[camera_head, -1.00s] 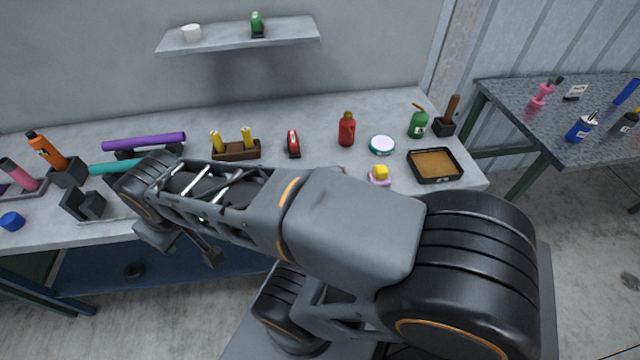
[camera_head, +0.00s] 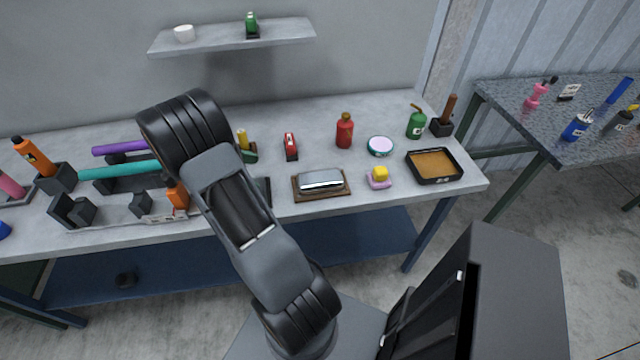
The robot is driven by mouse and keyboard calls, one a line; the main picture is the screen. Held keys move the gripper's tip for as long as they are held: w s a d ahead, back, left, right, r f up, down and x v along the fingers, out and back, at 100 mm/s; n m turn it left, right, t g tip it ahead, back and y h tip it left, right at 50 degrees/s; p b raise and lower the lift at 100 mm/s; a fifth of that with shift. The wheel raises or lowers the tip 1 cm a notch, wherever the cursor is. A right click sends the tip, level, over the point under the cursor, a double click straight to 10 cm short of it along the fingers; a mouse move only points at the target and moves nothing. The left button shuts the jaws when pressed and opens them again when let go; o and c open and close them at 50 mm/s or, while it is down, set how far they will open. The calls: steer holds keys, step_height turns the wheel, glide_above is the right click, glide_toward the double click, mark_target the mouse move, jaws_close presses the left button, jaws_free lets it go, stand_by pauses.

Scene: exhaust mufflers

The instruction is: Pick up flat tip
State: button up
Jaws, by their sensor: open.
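I cannot tell for sure which object is the flat tip. A silver, flattened, rounded piece (camera_head: 321,180) lies on a brown wooden tray (camera_head: 342,191) near the front middle of the bench, and no other object looks more like it. My gripper does not show. My arm rises across the left-centre of the bench, and its raised black joint and grey link cover part of the bench top behind them.
A shelf (camera_head: 285,34) hangs above. A second table (camera_head: 520,115) stands right.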

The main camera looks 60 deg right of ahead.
glide_toward(300, 180)
steer(key=shift+g, duration=0.3)
steer(key=x, duration=0.2)
steer(key=p+x, duration=0.1)
steer(key=x, duration=0.1)
steer(key=shift+w+d+f, duration=0.1)
steer(key=shift+w+d, duration=0.1)
steer(key=shift+d, duration=0.05)
steer(key=shift+a+p+x, duration=0.1)
steer(key=shift+p+x, duration=0.2)
steer(key=shift+x, duration=1.2)
steer(key=shift+a+p+x, duration=0.15)
steer(key=shift+p+x, duration=0.15)
steer(key=shift+x, duration=1.15)
steer(key=shift+s+f, duration=0.1)
steer(key=shift+f, duration=0.05)
steer(key=c, duration=1.1)
